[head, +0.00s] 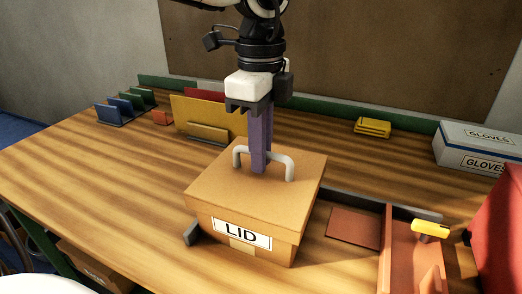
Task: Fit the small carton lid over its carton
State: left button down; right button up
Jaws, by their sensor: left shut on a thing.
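The carton lid (230,184) is tan with a white handle (290,165) on top and a LID label on its front. It sits at or over the top of a tan carton (280,252), whose front and side show below the lid's edge. I cannot tell whether the lid is fully seated. My left gripper (260,155) points straight down, with its purple fingers shut on the lid's handle. My right gripper is not in view.
A grey bracket (193,233) lies beside the carton's left. An orange-brown tray (400,255) with a yellow-topped item (430,229) is at the right. A gloves box (480,148) and a yellow stack (372,127) stand at the back right.

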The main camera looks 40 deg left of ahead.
pick_arm(q)
jog(key=c, duration=1.7)
grip_release()
jog(key=shift+c, duration=0.2)
notch_tip(320, 180, up, 10)
jog(key=shift+r+p, duration=0.2)
jog(key=shift+p, duration=0.25)
jog(key=shift+f, duration=0.1)
